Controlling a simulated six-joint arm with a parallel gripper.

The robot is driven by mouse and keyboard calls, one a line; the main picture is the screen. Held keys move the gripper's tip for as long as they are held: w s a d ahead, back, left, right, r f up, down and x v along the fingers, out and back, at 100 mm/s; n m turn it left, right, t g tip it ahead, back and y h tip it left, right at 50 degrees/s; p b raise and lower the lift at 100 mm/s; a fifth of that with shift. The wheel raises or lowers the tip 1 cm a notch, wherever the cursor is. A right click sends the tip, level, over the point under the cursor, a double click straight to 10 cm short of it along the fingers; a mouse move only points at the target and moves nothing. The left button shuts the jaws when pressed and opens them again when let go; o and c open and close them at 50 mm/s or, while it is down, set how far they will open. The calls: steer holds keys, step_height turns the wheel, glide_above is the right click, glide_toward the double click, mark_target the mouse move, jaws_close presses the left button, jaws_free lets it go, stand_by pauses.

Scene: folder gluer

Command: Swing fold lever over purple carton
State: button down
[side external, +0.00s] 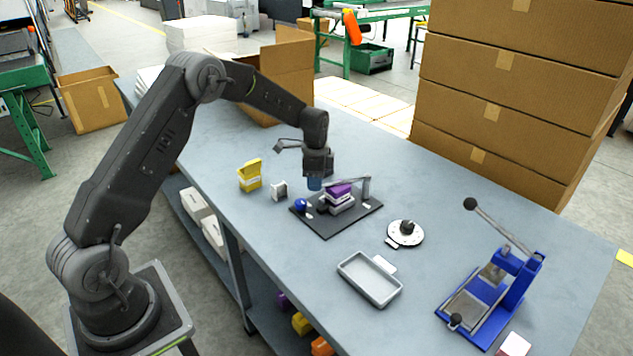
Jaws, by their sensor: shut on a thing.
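The purple carton (338,190) sits on a light block in the middle of a dark fixture plate (336,227). The fold lever (350,181) is a thin grey bar running left from a post at the plate's right side, just above and behind the carton's top. My gripper (315,183) is over the plate's back left, shut at the lever's left end. The fingertips are small here and the exact grip is hard to see. A blue ball (300,204) is at the plate's left corner.
A yellow carton (250,176) and a small white-and-dark part (279,191) stand left of the fixture. A round white dial (405,233), a grey tray (369,279) and a blue lever press (490,285) are to the right. Stacked brown boxes (510,90) stand behind the table.

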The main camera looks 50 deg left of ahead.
steer(key=shift+d, duration=0.2)
steer(key=c, duration=1)
jaws_free()
steer(key=shift+a, duration=0.15)
steer(key=shift+o, duration=0.2)
step_height(320, 180, up, 14)
steer(key=s+d+r+n+t, duration=0.35)
steer(key=s+d+r, duration=0.7)
steer(key=s, duration=0.45)
steer(key=s+d+f+n+t, duration=0.1)
steer(key=s+d+n, duration=0.1)
steer(key=s, duration=0.6)
steer(key=s+d+f+n+t, duration=0.1)
steer(key=s+d+n, duration=0.2)
steer(key=s, duration=0.5)
steer(key=shift+s+f+n, duration=0.2)
steer(key=shift+n, duration=0.15)
